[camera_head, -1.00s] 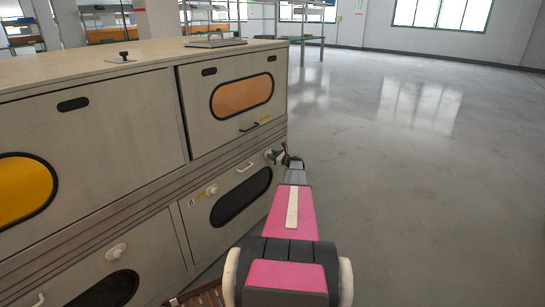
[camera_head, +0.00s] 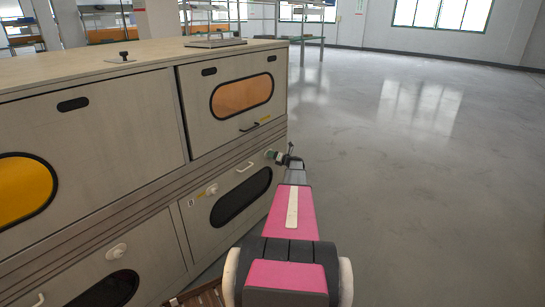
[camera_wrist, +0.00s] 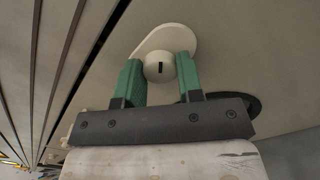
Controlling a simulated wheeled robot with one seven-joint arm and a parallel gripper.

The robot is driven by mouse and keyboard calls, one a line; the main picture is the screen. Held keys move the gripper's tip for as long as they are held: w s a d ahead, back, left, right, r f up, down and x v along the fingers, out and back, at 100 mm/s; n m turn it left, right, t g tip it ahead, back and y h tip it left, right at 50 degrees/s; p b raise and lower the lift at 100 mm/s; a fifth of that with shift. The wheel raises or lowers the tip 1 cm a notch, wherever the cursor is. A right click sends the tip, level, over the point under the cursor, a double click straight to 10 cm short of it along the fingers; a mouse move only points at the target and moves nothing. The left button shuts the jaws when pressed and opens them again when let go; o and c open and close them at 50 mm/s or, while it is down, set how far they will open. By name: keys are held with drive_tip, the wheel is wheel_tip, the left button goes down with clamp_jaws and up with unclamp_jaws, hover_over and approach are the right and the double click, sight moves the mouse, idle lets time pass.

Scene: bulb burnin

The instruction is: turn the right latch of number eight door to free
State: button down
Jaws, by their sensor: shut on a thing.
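The number eight door (camera_head: 203,232) is the lower right door of the cabinet, with a small label "8" (camera_head: 191,202), a pale handle (camera_head: 245,167) and a dark oval window. Its left latch (camera_head: 211,189) is a cream knob near the label. My gripper (camera_head: 271,154) is at the door's upper right corner, where it hides the right latch in the head view. In the wrist view the right latch (camera_wrist: 160,67) is a round cream knob with a short dark mark, on a cream plate. My gripper's green fingers (camera_wrist: 160,74) are shut on the knob from both sides.
The upper right door (camera_head: 226,126) with an orange window and a dark handle is above. Another lower door with a cream latch (camera_head: 116,252) is to the left. The grey floor (camera_head: 400,180) right of the cabinet is clear.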

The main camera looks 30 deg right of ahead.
drive_tip(key=shift+m, duration=4.1)
drive_tip(key=c, duration=0.8)
unclamp_jaws()
drive_tip(key=shift+o, duration=0.2)
drive_tip(key=v, duration=1.1)
